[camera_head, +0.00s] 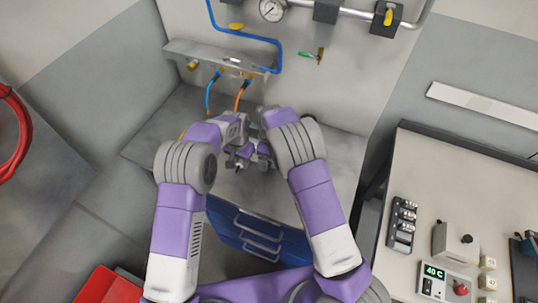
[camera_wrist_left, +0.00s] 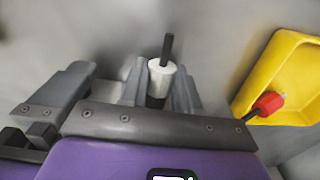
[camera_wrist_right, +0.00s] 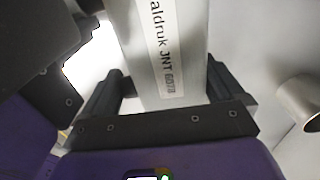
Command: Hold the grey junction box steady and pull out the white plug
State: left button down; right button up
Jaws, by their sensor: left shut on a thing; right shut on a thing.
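The white plug (camera_wrist_left: 160,75), with a black cable end standing up from it, is between the fingers of my left gripper (camera_wrist_left: 158,92) in the left wrist view. The grey junction box (camera_wrist_right: 128,35), with a printed label, is between the fingers of my right gripper (camera_wrist_right: 163,88) in the right wrist view. Both grippers are shut on these things. In the head view my left gripper (camera_head: 238,157) and right gripper (camera_head: 264,150) are close together over the grey bench. They hide most of the box there, and I cannot tell whether plug and box are joined.
A yellow tray (camera_wrist_left: 268,62) with a red-ended thing (camera_wrist_left: 268,104) is to the right in the left wrist view. Blue and orange hoses (camera_head: 240,97) hang from a wall rail behind the grippers. A blue drawer unit (camera_head: 258,237) is below. A control desk (camera_head: 450,170) stands right.

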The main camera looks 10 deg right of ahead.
pick_arm(q)
jog(key=shift+s+a+f, duration=0.1)
jog(key=shift+s+a, duration=0.1)
jog(key=shift+s, duration=0.15)
jog(key=shift+s+a, duration=0.5)
jog(key=shift+s, duration=0.25)
jog(key=shift+s+a, duration=0.5)
jog(key=shift+s, duration=0.25)
jog(key=shift+r, duration=4.05)
